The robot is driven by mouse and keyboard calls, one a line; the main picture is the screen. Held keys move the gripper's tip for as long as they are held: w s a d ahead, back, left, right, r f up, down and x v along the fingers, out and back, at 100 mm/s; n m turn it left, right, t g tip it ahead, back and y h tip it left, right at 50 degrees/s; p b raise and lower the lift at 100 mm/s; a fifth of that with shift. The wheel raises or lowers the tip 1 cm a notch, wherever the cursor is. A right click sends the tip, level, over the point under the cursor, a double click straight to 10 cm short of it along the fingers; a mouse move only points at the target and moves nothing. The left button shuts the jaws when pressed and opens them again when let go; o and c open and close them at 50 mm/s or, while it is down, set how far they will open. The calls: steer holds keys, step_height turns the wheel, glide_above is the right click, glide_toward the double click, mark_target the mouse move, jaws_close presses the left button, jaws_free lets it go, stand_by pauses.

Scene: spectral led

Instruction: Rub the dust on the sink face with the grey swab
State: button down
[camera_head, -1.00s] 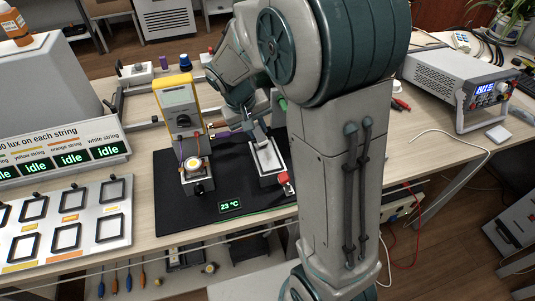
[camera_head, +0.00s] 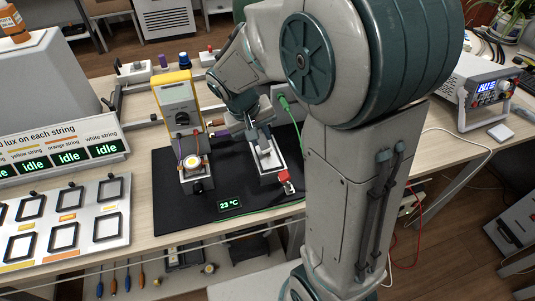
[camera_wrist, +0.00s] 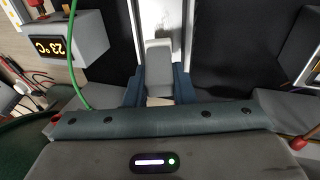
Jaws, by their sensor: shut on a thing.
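My gripper (camera_wrist: 159,90) is shut on the grey swab (camera_wrist: 159,60), one blue-grey finger on each side of it. The swab points up the wrist picture, over the pale sink face (camera_wrist: 152,14). In the head view my gripper (camera_head: 258,131) is over the sink (camera_head: 270,164), a white-faced block on the black mat. The swab (camera_head: 265,144) is over the face's far part. I cannot tell whether it touches the face. Dust cannot be made out at this size, and the swab and fingers hide part of the face.
A black mat (camera_head: 222,180) bears a 23 °C display (camera_head: 230,205) and a lit LED fixture (camera_head: 194,172) left of the sink. A yellow multimeter (camera_head: 178,102) stands behind. A red clamp (camera_head: 284,178) is at the sink's near end. A green cable (camera_head: 293,113) runs close to my gripper.

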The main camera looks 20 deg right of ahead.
steer(key=shift+s, duration=0.5)
stand_by(0.3)
steer(key=shift+s+f+b, duration=0.1)
steer(key=shift+s+b, duration=0.35)
steer(key=shift+s, duration=1.6)
steer(key=shift+r, duration=0.2)
steer(key=w, duration=0.4)
steer(key=shift+w+r, duration=0.1)
steer(key=shift+r, duration=0.05)
steer(key=shift+w, duration=0.2)
steer(key=shift+w, duration=0.1)
